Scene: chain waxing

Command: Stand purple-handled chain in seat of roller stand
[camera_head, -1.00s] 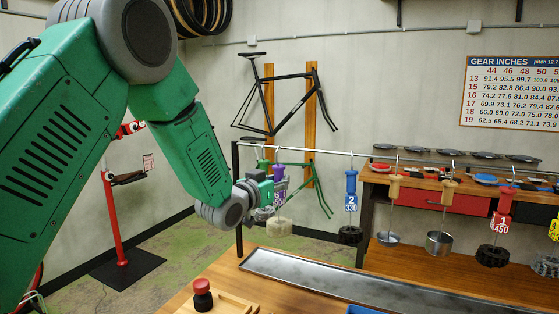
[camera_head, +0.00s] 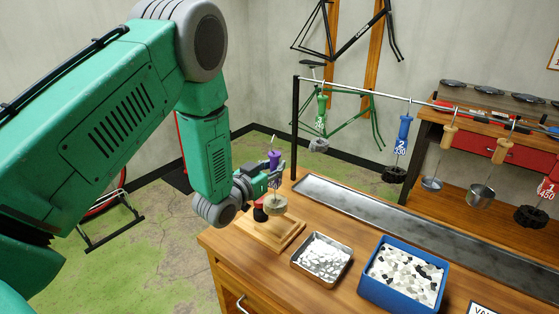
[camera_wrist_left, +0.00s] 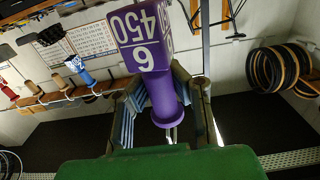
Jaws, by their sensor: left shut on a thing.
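My left gripper (camera_head: 272,179) is shut on the purple-handled chain (camera_head: 273,159). The handle is upright in the head view, with its hook on top and a pale round chain bundle (camera_head: 274,207) below. In the left wrist view the purple handle (camera_wrist_left: 168,98) with its tag "6 450" sits between the fingers. A wooden stand (camera_head: 284,236), apparently the roller stand, lies on the bench below the chain. A red and black piece (camera_head: 260,213) on it is partly covered by the chain. The seat is not clear to see, and I cannot tell whether the chain touches the stand. My right gripper is out of view.
A metal tray of white pieces (camera_head: 323,278) and a blue bin of chips (camera_head: 364,293) stand right of the stand. A long metal drip tray (camera_head: 385,213) lies behind them. A rail (camera_head: 385,97) above carries several hanging chains, including green- and blue-handled ones.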

